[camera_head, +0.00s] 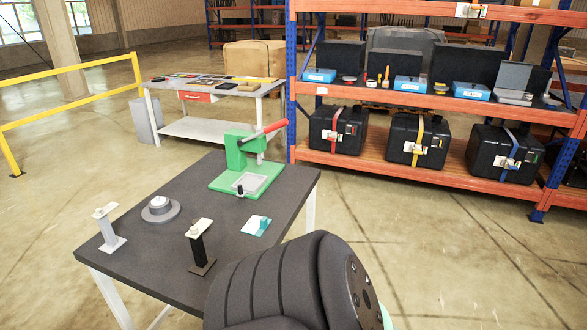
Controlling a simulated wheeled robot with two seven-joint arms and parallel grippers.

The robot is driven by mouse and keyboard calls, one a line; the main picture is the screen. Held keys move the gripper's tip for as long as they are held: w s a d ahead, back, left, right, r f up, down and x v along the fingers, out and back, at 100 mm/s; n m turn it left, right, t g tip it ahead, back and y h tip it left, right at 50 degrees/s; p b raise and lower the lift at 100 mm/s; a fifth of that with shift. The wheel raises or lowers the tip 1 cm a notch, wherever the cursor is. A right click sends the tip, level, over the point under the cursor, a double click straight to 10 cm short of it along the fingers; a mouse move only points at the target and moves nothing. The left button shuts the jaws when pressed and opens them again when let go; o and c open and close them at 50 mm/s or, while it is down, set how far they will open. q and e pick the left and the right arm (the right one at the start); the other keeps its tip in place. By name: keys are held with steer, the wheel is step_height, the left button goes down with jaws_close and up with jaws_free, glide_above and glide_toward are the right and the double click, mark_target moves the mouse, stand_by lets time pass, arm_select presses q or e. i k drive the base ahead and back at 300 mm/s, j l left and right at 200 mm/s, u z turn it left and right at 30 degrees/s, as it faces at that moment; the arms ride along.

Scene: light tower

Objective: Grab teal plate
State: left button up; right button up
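A small teal and white piece (264,225), the only teal item I see on the dark table (150,258), lies near the table's right edge. Its left part is a pale flat plate and its right part is a raised teal block. Neither of my grippers is in view. A large dark rounded link of my own arm fills the bottom centre, in front of the table's near right corner.
A green press (236,152) with a red handle stands at the table's back. A round grey base (160,210), a white-topped stand (108,227) and a black stand (197,247) stand nearby. Orange shelving (420,94) and a workbench (212,90) are behind.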

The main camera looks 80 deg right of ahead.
mark_target(256, 226)
steer(key=z, duration=2.45)
steer(key=i+l, duration=0.15)
steer(key=l, duration=0.3)
steer(key=i+l+u, duration=0.1)
steer(key=l, duration=0.4)
steer(key=i+l, duration=0.15)
steer(key=l, duration=0.35)
steer(key=i+l+u, duration=0.1)
steer(key=l, duration=0.35)
